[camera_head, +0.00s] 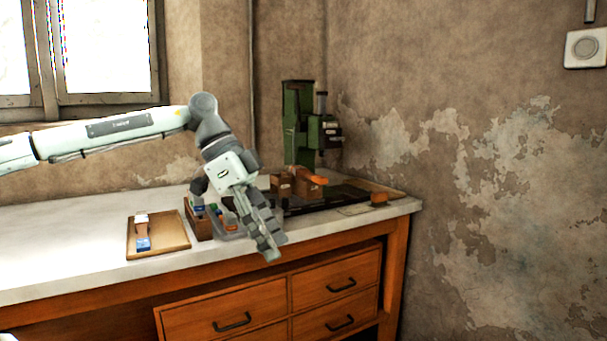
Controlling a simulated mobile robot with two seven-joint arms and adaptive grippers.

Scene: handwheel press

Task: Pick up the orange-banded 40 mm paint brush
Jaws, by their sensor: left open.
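My left gripper (235,230) is open over the front of the bench, with its fingers spread and pointing down. A small orange piece (231,225) shows between its fingers, in or beside a clear container (227,235); I cannot tell whether it is the orange-banded brush. The gripper partly hides this area.
A narrow wooden box (203,231) stands between tray and gripper. Behind to the right are a green press (298,125), brown blocks and an orange item (318,180). An orange-brown block (379,199) sits near the right end. The white bench top (60,245) is clear at left.

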